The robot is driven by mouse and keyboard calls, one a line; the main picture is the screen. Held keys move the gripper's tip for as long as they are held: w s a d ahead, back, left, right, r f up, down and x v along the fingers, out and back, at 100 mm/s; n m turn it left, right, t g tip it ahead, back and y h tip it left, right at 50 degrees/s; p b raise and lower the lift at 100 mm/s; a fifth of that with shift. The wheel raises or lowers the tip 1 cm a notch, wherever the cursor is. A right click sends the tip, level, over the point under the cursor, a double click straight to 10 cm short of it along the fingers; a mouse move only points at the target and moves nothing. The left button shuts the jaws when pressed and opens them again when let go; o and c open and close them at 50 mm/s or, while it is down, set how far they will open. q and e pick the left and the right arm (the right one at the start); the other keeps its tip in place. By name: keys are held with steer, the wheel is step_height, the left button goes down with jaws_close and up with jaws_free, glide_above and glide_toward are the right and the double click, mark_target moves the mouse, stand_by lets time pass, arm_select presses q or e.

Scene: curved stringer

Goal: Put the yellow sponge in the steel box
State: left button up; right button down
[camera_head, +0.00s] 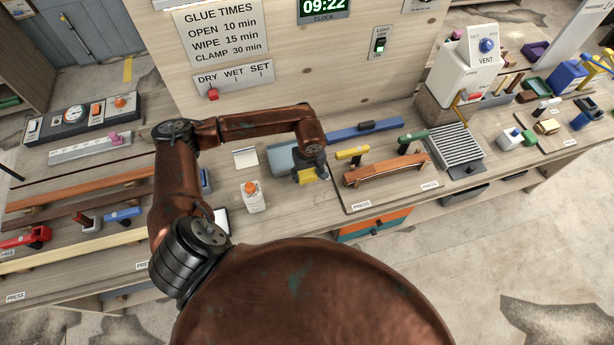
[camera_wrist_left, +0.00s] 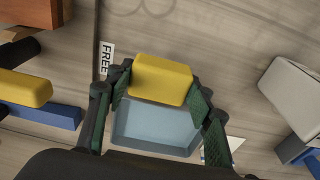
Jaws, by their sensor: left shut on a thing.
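The yellow sponge (camera_wrist_left: 161,79) is between the green-padded fingers of my left gripper (camera_wrist_left: 162,92) in the left wrist view. The gripper is shut on it. The sponge also shows in the head view (camera_head: 307,177), under the end of my left arm. The steel box (camera_wrist_left: 155,132), blue-grey, lies right beside the sponge in the wrist view, its inside looking empty. In the head view the box (camera_head: 281,158) is just left of and behind the gripper, partly hidden by my arm. The sponge's height above the bench is hard to tell. My right gripper is not in view.
A white bottle with an orange top (camera_head: 252,197) stands left of the sponge. A brown curved piece in a clamp (camera_head: 388,171) with a yellow-handled clamp (camera_head: 352,153) is close on the right. A blue bar (camera_head: 366,131) lies behind. A slatted rack (camera_head: 457,146) is farther right.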

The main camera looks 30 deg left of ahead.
mark_target(307, 177)
arm_select(q)
steer(key=shift+w+a+f, duration=0.2)
steer(key=shift+f, duration=0.2)
steer(key=shift+w+a+f, duration=0.15)
steer(key=shift+a+f, duration=0.05)
steer(key=shift+f, duration=0.15)
step_height(307, 177, down, 2)
steer(key=shift+f+p, duration=0.1)
steer(key=shift+p, duration=0.4)
steer(key=shift+f, duration=0.35)
steer(key=shift+f, duration=0.15)
steer(key=o, duration=1)
